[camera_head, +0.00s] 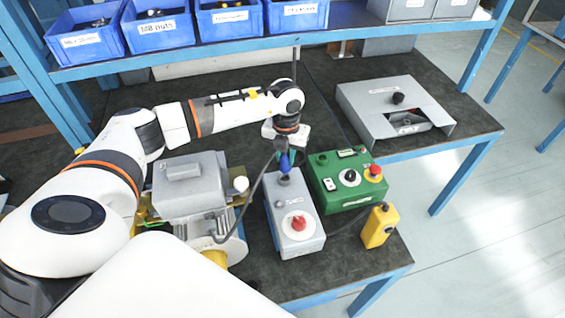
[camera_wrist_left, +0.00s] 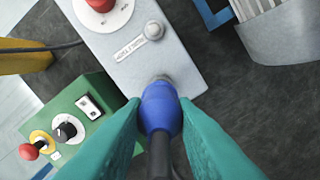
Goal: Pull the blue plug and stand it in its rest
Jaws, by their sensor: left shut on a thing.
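The blue plug (camera_head: 285,163) stands about upright over the far end of the grey switch box (camera_head: 290,238), with its dark cable leading away. My left gripper (camera_head: 284,153) comes down from above and is shut on the plug. In the left wrist view the two teal fingers (camera_wrist_left: 160,118) close on the sides of the blue plug (camera_wrist_left: 158,100). The plug's tip is at the round grey socket (camera_wrist_left: 161,79) of the switch box (camera_wrist_left: 130,45); I cannot tell whether it is seated or just clear. My right gripper is not in view. I cannot pick out the plug's rest with certainty.
A green control box (camera_head: 345,182) with knobs stands close right of the switch box, and a yellow pendant (camera_head: 380,227) lies near the edge. The grey blower (camera_head: 188,188) is on the left. A grey slotted housing (camera_head: 372,97) is at the back right. Blue bins (camera_head: 230,22) line the shelf.

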